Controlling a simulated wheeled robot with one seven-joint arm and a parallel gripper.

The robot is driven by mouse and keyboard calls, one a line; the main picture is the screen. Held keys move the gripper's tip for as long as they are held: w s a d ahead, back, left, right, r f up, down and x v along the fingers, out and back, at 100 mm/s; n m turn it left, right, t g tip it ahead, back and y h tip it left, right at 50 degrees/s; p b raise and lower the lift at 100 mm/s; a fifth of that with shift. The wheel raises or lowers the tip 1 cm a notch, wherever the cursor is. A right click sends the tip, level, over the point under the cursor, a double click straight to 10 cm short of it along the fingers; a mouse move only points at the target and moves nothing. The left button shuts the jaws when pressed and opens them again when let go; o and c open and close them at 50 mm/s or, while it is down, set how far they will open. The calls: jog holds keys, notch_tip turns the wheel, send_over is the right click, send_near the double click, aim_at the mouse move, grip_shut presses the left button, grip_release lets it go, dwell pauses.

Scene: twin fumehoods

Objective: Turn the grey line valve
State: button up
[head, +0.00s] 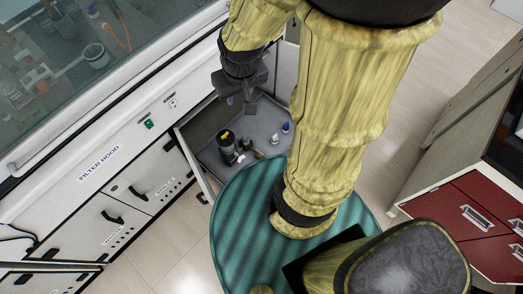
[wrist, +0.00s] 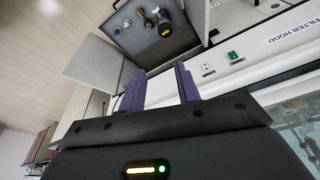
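I cannot pick out a grey line valve for certain in either view. Small fittings behind the filter hood's glass (head: 75,50) are too small and dim to tell apart. My gripper (head: 243,104) is at the end of the raised arm, over the open drawer beside the hood front, and it is empty. In the wrist view my gripper (wrist: 160,70) shows two purple fingers standing well apart with nothing between them.
The open grey drawer (head: 207,117) holds a dark bottle with a yellow top (head: 226,139) and a blue-capped bottle (head: 286,127). The hood front has a green switch (head: 149,124). Red drawers (head: 490,212) stand at right. Floor shows between.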

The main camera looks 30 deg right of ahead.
jog(key=n+g+b, duration=0.3)
jog(key=n+b, duration=0.1)
jog(key=b, duration=4.8)
send_over(260, 152)
notch_tip(260, 152, down, 69)
jog(key=shift+w, duration=0.2)
notch_tip(260, 152, down, 18)
jog(key=b, duration=0.9)
jog(key=shift+r, duration=0.25)
grip_shut()
